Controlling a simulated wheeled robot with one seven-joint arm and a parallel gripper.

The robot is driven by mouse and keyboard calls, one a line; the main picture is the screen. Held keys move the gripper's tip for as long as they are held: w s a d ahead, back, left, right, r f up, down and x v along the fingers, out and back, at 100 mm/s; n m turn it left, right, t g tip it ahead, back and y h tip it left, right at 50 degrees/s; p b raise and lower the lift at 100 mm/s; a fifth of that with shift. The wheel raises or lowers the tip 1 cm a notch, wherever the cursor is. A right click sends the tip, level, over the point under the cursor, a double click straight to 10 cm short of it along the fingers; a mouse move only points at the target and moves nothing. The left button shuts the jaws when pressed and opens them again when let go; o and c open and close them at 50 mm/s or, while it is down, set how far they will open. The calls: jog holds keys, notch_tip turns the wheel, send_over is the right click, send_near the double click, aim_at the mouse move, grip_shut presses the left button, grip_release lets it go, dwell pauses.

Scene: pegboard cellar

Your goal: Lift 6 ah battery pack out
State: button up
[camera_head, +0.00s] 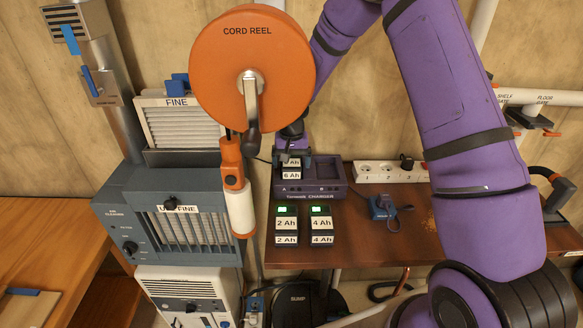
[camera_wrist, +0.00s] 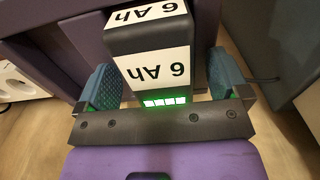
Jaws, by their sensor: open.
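The 6 Ah battery pack (camera_head: 291,174) is dark with white labels and stands upright in the left bay, marked A, of the purple charger (camera_head: 328,187). In the wrist view the pack (camera_wrist: 150,65) shows two "6 Ah" labels and a lit green-white indicator. My gripper (camera_head: 291,157) is at the pack from above and behind. In the wrist view my gripper (camera_wrist: 160,84) is open, with one teal finger pad on each side of the pack. A gap shows at the right pad; contact at the left pad is unclear. The pack's lower part is hidden.
A 2 Ah pack (camera_head: 286,224) and a 4 Ah pack (camera_head: 321,223) stand on the brown bench (camera_head: 385,250) in front of the charger. An orange cord reel (camera_head: 225,80) hangs close left of my arm. A power strip (camera_head: 385,172) and blue tool (camera_head: 382,207) are at right.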

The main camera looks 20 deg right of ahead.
aim_at(291, 159)
jog(key=shift+f, duration=0.1)
jog(key=shift+c, duration=0.4)
jog(key=c, duration=0.9)
notch_tip(291, 159, up, 10)
jog(key=shift+r, duration=0.1)
